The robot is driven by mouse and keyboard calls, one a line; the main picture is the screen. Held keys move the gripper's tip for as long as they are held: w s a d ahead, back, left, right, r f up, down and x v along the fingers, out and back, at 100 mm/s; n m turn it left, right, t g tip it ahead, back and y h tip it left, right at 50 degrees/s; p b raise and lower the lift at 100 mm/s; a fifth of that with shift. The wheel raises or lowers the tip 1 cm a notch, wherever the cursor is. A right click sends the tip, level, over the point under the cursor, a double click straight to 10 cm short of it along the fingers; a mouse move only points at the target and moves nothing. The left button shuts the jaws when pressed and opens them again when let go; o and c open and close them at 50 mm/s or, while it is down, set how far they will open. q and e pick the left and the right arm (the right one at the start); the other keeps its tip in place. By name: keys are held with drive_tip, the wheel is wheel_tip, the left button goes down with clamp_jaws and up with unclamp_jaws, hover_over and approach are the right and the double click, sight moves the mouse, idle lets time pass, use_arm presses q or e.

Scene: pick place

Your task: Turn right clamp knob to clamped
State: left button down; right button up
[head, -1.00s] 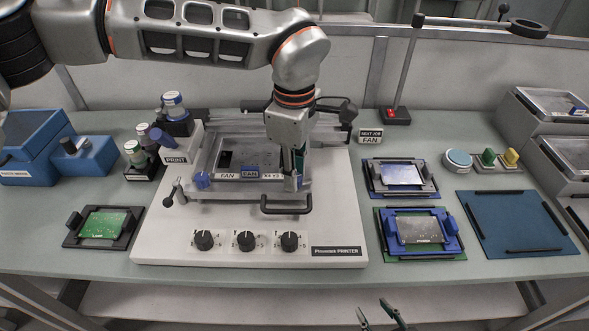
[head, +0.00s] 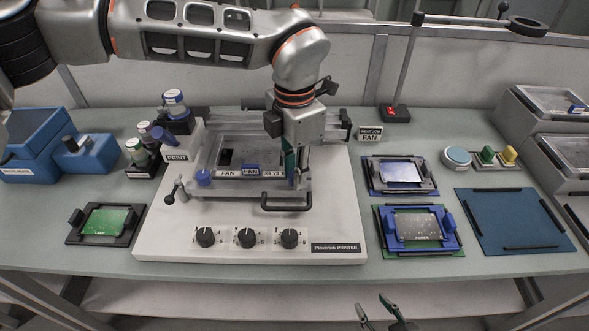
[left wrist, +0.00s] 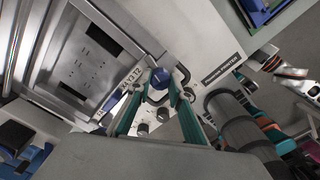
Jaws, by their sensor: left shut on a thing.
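The right clamp knob (left wrist: 160,77) is a round blue knob at the printer frame's front right corner, seen between the fingertips in the left wrist view. My left gripper (head: 297,180) points down over that corner and is shut on the knob; it also shows in the left wrist view (left wrist: 158,88). In the head view the fingers mostly hide this knob. The matching left clamp knob (head: 204,177) is blue and stands at the frame's front left corner. My right gripper (head: 377,312) is at the bottom edge, fingers apart and empty, away from the printer.
The white printer base (head: 180,240) has several black dials in front. A black handle (head: 287,207) projects just below the left gripper. Two board fixtures (head: 400,176) (head: 418,230) lie to the right, with a blue mat (head: 510,220) beyond. A green board fixture (head: 105,224) lies left.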

use_arm(q)
drive_tip(key=shift+n, duration=1.3)
drive_tip(key=c, duration=1.8)
unclamp_jaws()
wheel_tip(320, 180, up, 12)
drive_tip(key=shift+s, duration=0.15)
